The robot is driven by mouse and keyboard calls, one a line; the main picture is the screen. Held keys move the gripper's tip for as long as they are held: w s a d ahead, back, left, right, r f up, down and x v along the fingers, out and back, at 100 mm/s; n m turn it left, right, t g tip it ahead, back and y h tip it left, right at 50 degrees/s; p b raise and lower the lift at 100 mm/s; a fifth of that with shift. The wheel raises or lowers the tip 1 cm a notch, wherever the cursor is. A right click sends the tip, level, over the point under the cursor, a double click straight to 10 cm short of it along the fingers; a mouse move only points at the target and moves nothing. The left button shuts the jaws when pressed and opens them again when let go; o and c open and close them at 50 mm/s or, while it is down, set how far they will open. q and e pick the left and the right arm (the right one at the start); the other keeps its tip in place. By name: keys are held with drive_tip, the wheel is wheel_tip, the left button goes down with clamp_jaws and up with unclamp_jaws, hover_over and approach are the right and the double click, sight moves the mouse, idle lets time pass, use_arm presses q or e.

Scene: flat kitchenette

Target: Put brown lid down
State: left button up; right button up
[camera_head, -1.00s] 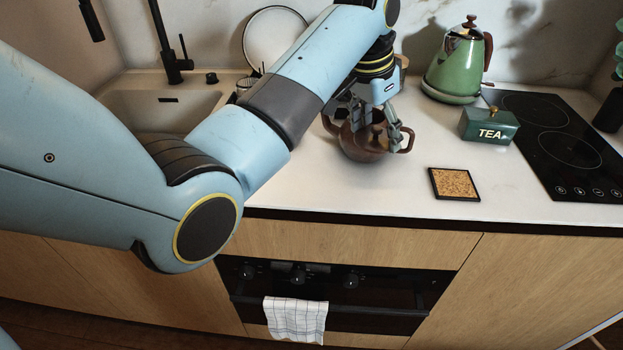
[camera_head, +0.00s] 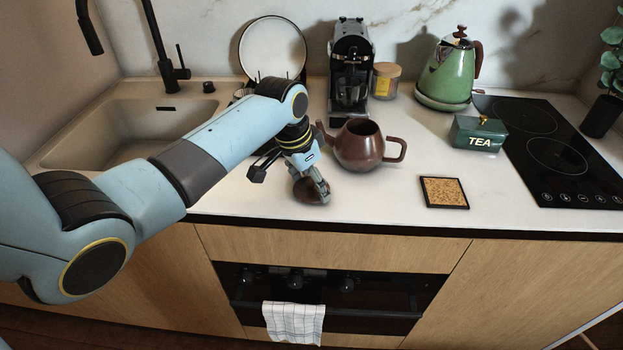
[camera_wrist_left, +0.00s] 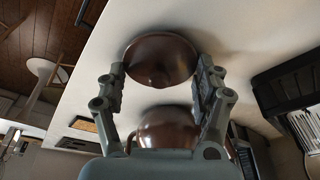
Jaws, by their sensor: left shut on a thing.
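The brown lid (camera_head: 307,193) is in my left gripper (camera_head: 312,188), low over the counter in front of the sink-side end of the teapot. Whether it touches the counter I cannot tell. In the left wrist view the lid (camera_wrist_left: 160,58) is a round dark-brown disc with a knob, between the two fingers of the gripper (camera_wrist_left: 160,75). The brown teapot (camera_head: 358,147) stands upright and open-topped on the counter, to the right of and behind the lid, apart from it. It also shows in the left wrist view (camera_wrist_left: 168,128). My right gripper is not in view.
A cork coaster (camera_head: 444,192) lies to the right. A green tea box (camera_head: 478,134), a green kettle (camera_head: 450,75), a coffee machine (camera_head: 350,65) and a jar (camera_head: 385,80) stand behind. The counter (camera_head: 375,205) is clear between lid and coaster.

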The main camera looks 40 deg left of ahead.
sight(300, 194)
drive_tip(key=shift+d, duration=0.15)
use_arm(q)
drive_tip(key=shift+f, duration=0.1)
drive_tip(key=o, duration=1.2)
drive_tip(key=shift+c, duration=0.2)
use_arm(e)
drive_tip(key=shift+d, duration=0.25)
use_arm(q)
drive_tip(key=v, duration=1.2)
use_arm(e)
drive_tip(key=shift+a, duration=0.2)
